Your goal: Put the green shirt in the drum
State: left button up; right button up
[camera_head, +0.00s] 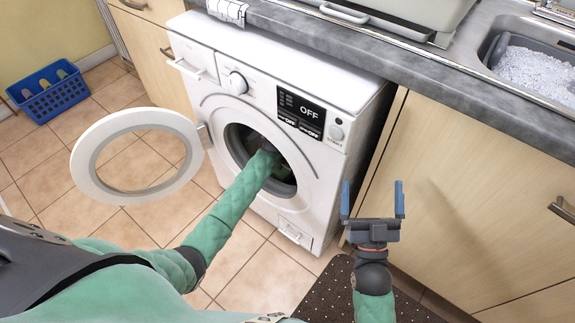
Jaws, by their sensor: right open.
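The white washing machine (222,88) stands with its round door (84,152) swung open to the left. Its drum opening (238,140) is dark inside. My left arm, in a green quilted sleeve, reaches into the drum. My left gripper is hidden inside it. I cannot make out a green shirt. A dim greenish patch shows in the drum beside my left wrist, but I cannot tell what it is. My right gripper (372,200) is open and empty, with blue fingers apart, to the right of the machine in front of the wooden cabinet.
A blue basket (50,98) with several items stands on the tiled floor at the far left. A grey worktop (340,42) runs above the machine to a sink (500,50) with foamy contents. A dark dotted mat (325,290) lies below my right gripper. Wooden cabinets (475,190) fill the right.

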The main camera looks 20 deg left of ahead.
jog(key=shift+r, duration=0.2)
pick_arm(q)
jog(key=shift+f, duration=0.2)
pick_arm(e)
jog(key=shift+s+d+r, duration=0.1)
jog(key=shift+s+r, duration=0.15)
jog(key=shift+r, duration=0.45)
pick_arm(q)
jog(key=o, duration=1.1)
jog(key=shift+c, duration=0.2)
pick_arm(e)
jog(key=shift+f, duration=0.1)
pick_arm(q)
jog(key=shift+r, duration=0.1)
pick_arm(e)
jog(key=shift+w+f, duration=0.1)
